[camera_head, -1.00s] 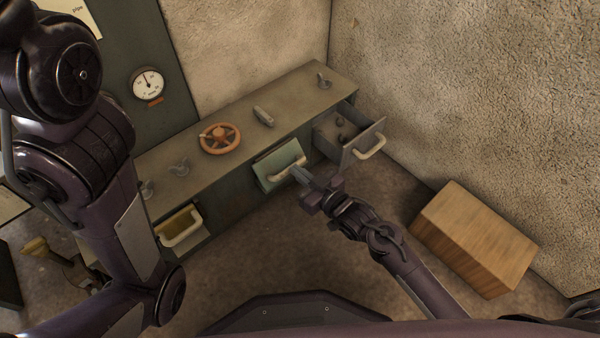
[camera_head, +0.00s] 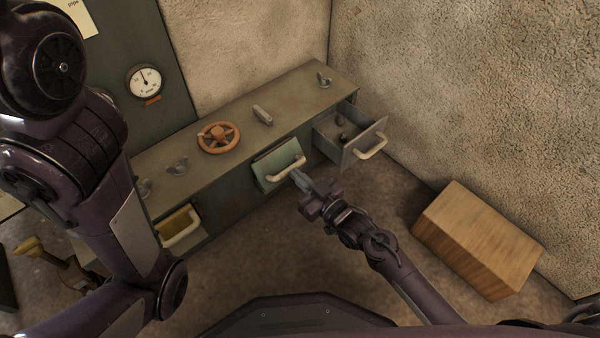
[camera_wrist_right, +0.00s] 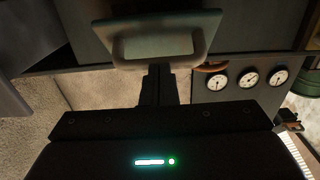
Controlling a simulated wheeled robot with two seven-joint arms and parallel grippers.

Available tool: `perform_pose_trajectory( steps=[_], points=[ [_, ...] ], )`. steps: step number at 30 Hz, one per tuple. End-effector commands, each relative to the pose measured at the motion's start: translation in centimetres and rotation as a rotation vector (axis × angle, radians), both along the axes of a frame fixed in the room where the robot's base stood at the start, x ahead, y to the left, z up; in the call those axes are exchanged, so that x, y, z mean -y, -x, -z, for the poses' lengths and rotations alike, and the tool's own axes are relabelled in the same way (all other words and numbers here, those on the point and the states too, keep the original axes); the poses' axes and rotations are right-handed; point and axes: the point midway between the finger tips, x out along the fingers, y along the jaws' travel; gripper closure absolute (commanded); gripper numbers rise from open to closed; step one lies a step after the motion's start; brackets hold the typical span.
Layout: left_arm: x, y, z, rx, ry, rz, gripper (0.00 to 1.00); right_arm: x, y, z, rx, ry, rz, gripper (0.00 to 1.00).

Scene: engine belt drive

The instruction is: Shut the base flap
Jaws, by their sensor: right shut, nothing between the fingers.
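The pale green flap (camera_head: 272,168) with a white bar handle (camera_head: 287,170) is in the middle of the grey cabinet's front. It leans out at the top, partly open. My right gripper (camera_head: 298,177) is shut and empty, its fingertips at the lower right of the handle; I cannot tell whether they touch. In the right wrist view, the flap (camera_wrist_right: 160,44) and its handle (camera_wrist_right: 121,50) are straight ahead of the shut fingers (camera_wrist_right: 158,75). My left arm crosses the left of the head view, but its gripper is out of view.
The cabinet top (camera_head: 290,98) bears an orange handwheel (camera_head: 232,132). A grey drawer (camera_head: 362,148) stands open to the right, a yellow drawer (camera_head: 182,222) to the left. A wooden box (camera_head: 475,240) stands on the floor at right. Floor before the flap is clear.

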Motion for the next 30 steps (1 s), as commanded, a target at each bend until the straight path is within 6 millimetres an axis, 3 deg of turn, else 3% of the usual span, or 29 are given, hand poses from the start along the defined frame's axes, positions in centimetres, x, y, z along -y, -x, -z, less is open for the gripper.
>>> perform_pose_trajectory(
  steps=[18,30],
  points=[
    [0.2,-0.2,0.7,-0.003,-0.008,-0.003,0.64,-1.0,-1.4,4.3,-0.001,0.000,0.000,1.00],
    [0.2,-0.1,1.0,-0.003,-0.008,-0.002,0.64,-1.4,-1.9,5.1,0.000,-0.001,0.000,1.00]
  ],
)
